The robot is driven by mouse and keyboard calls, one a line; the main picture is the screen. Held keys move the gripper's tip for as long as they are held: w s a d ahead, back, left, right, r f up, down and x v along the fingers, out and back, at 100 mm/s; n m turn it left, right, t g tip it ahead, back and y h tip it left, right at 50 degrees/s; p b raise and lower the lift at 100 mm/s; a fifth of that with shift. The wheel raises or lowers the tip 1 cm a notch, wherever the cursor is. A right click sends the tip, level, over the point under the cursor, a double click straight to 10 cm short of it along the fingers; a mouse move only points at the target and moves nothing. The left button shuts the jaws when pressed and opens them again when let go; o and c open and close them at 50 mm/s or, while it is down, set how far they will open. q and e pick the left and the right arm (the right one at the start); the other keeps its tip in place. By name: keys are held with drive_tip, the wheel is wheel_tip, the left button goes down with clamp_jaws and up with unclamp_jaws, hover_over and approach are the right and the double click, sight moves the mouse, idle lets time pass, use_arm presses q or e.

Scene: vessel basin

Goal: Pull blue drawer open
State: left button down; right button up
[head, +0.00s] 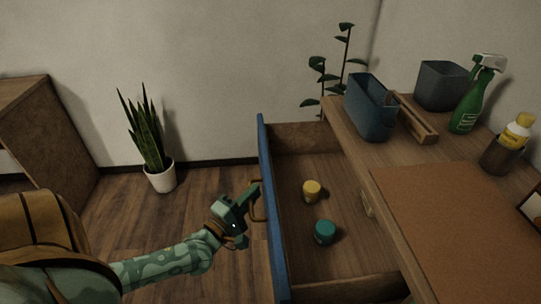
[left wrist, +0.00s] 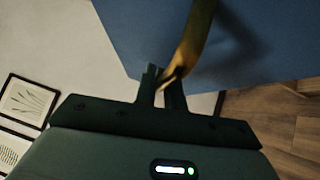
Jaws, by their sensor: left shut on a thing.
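The blue drawer (head: 275,225) stands pulled well out of the wooden desk, its inside showing from above. A brass-coloured handle (head: 257,202) sits on the outer side of its blue front. My left gripper (head: 251,193) is at this handle, outside the drawer front. In the left wrist view, the fingers of my left gripper (left wrist: 163,88) are shut on the handle (left wrist: 194,45), with the blue front (left wrist: 140,35) beyond it. A yellow-topped jar (head: 311,191) and a teal jar (head: 325,232) stand inside the drawer. My right gripper is not in view.
The desk top (head: 350,130) holds a blue bin (head: 370,108), a wooden tray (head: 415,118), a dark bin (head: 443,85), a green spray bottle (head: 470,106) and a brown mat (head: 450,225). A potted plant (head: 160,176) stands on open floor at the left.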

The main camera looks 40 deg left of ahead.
use_arm(q)
drive_tip(key=shift+s+a+f, duration=0.1)
drive_tip(key=shift+s+a, duration=0.55)
drive_tip(key=shift+s, duration=0.15)
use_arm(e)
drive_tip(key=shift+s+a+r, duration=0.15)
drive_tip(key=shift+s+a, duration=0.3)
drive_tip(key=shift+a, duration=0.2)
use_arm(q)
drive_tip(key=c, duration=1.5)
unclamp_jaws()
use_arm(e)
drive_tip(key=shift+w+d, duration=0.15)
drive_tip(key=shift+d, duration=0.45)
use_arm(q)
drive_tip(key=s+d+f+p, duration=0.1)
drive_tip(key=s+f+p, duration=0.1)
drive_tip(key=s, duration=1.4)
drive_tip(key=shift+p, duration=0.8)
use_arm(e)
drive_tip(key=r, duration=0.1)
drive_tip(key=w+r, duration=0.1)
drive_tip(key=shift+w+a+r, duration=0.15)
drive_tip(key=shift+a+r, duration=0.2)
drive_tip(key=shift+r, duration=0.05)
